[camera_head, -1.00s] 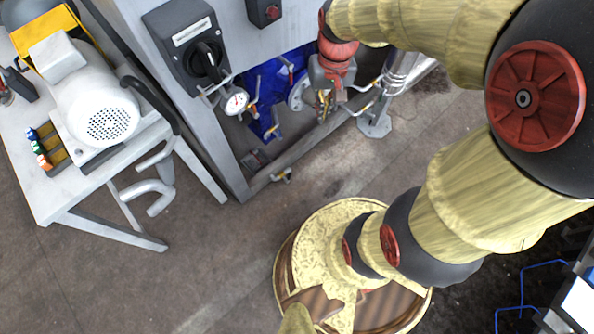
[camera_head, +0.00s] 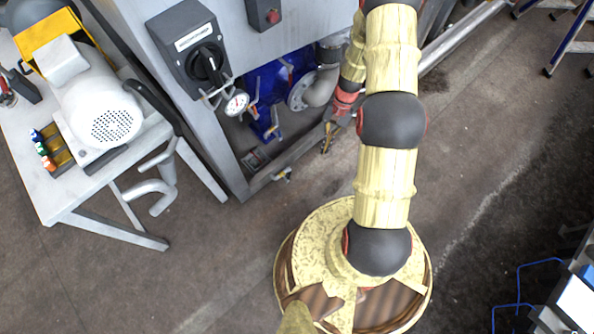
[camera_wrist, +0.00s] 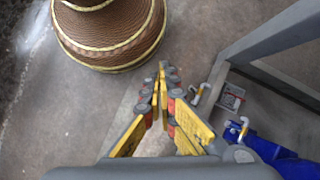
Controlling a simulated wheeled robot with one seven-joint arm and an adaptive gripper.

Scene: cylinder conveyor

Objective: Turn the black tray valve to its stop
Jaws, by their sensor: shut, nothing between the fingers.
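A black rotary handle (camera_head: 207,62) sits on a dark grey box on the side of the grey cabinet, upper left in the head view. I cannot tell whether it is the tray valve; no other black valve is clear. My gripper (camera_head: 327,140) is low beside the cabinet, to the right of and well apart from this handle. In the wrist view my gripper (camera_wrist: 163,72) has its yellow fingers together at the tips, with nothing between them. Small valves with light handles, one of them (camera_head: 282,174), sit at the cabinet's lower edge, left of my gripper.
A blue machine part (camera_head: 268,90) and a grey flanged pipe (camera_head: 322,87) sit in the cabinet opening. A pressure gauge (camera_head: 236,104) juts out below the box. A bench with a white motor (camera_head: 95,105) stands at left. Open floor (camera_head: 480,170) lies right of my arm.

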